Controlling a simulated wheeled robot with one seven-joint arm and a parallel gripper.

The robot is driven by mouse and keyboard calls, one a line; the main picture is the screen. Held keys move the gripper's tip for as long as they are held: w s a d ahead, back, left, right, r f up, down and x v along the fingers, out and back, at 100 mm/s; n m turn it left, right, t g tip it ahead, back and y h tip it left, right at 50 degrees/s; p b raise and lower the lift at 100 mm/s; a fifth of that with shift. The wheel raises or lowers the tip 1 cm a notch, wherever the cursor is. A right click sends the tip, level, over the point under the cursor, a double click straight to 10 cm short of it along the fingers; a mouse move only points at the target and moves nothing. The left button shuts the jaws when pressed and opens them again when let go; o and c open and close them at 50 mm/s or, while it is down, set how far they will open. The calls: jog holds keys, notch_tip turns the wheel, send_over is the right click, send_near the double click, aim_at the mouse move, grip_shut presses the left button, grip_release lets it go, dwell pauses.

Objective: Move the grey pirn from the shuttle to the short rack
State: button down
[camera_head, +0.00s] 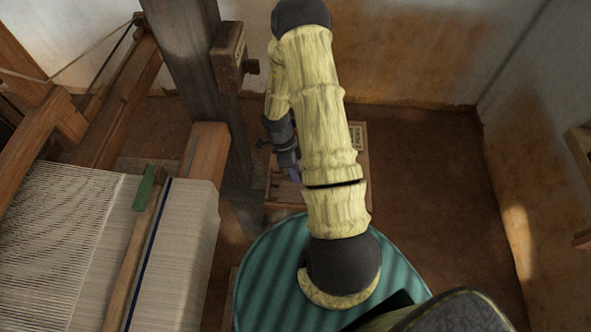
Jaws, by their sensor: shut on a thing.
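My gripper (285,157) points down beside my arm, right of the dark loom post, and is shut on a small greyish-violet thing (294,174). This looks like the grey pirn, but only a little of it shows, and its tilt cannot be told. Below and around it is a low wooden stand (361,180) with a paper label and small pegs at its left part, which may be the short rack. My arm hides the middle of this stand. I cannot tell whether the held thing touches it. I cannot make out the shuttle.
The loom with pale cloth (175,240) fills the left, with a green-tipped wooden bar (130,255) lying on it. A dark upright post (190,70) stands close left of my gripper. A teal striped round surface (262,285) is in front. Brown floor (430,190) is clear at right.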

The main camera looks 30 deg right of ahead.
jog(key=shift+w+f+b, duration=0.1)
jog(key=shift+f+b, duration=1.55)
jog(key=shift+f, duration=0.1)
jog(key=shift+f+b, duration=0.9)
jog(key=shift+b, duration=0.05)
jog(key=shift+f+b, duration=0.4)
jog(key=shift+f, duration=1.15)
jog(key=c, duration=0.8)
grip_release()
jog(key=shift+r, duration=0.1)
notch_tip(320, 180, up, 8)
jog(key=p, duration=0.8)
